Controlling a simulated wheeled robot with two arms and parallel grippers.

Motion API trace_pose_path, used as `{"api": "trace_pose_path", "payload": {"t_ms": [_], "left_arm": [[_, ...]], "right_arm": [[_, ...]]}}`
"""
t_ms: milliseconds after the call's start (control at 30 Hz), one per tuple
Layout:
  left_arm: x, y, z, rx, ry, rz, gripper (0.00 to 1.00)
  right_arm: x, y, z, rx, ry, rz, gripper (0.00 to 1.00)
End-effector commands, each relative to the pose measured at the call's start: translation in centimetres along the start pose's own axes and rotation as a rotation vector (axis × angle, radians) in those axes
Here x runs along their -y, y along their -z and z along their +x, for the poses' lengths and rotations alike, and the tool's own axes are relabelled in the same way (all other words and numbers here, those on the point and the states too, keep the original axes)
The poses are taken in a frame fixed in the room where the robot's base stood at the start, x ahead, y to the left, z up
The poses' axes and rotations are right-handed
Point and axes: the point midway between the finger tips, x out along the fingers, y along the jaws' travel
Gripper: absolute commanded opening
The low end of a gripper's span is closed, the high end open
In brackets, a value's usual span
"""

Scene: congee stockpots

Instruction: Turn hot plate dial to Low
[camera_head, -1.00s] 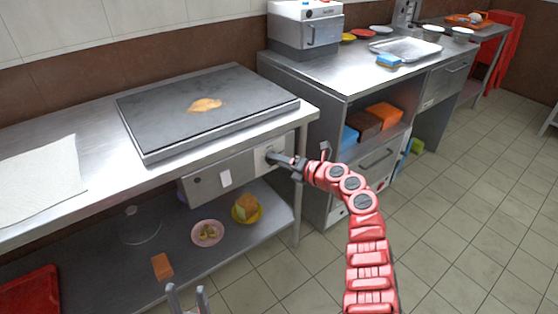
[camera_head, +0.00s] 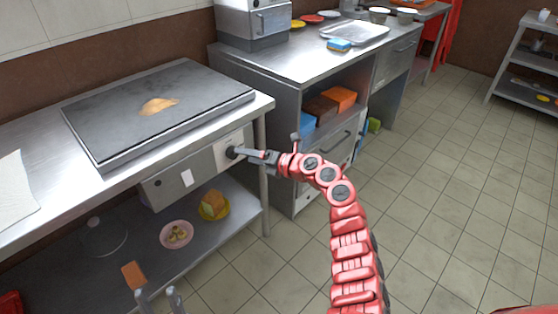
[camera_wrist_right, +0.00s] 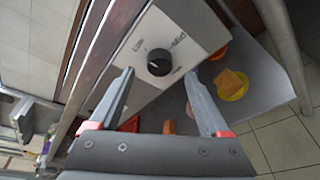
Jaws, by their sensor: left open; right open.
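The hot plate dial is a round black knob on a white label plate at the right end of the griddle's front panel. In the right wrist view the dial (camera_wrist_right: 160,62) shows face-on, with small printed labels around it that are hard to read. I cannot tell which setting it points at. My right gripper (camera_wrist_right: 160,74) is open, its fingertips on either side of the dial and not visibly closed on it. In the head view my right gripper (camera_head: 245,153) reaches the dial plate (camera_head: 226,148) from the right. My left gripper (camera_head: 159,293) is open and empty at the bottom.
The griddle (camera_head: 150,115) holds an orange-brown piece of food (camera_head: 158,106). The shelf below carries a pink bowl (camera_head: 176,235) and a yellow bowl (camera_head: 213,207). A second steel counter (camera_head: 290,66) stands to the right. The tiled floor (camera_head: 450,190) is clear.

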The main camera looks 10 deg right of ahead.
Motion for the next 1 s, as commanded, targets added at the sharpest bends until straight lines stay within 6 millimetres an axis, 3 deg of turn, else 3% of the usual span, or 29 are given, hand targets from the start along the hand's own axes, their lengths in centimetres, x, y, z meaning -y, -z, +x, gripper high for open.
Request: {"api": "trace_pose_path", "payload": {"t_ms": [300, 500, 700, 1000], "left_arm": [[0.1, 0.2, 1.5, 0.000, 0.000, 0.000, 0.50], [0.1, 0.3, 1.8, 0.000, 0.000, 0.000, 0.50], [0.1, 0.3, 1.8, 0.000, 0.000, 0.000, 0.50], [0.1, 0.3, 1.8, 0.000, 0.000, 0.000, 0.50]], "right_arm": [[0.1, 0.1, -8.3, -0.003, 0.006, -0.001, 0.80], [0.1, 0.1, -11.8, -0.003, 0.003, 0.001, 0.80], [0.0, 0.0, -13.1, -0.002, 0.001, 0.001, 0.80], [0.0, 0.1, -13.1, -0.002, 0.000, 0.001, 0.80]]}}
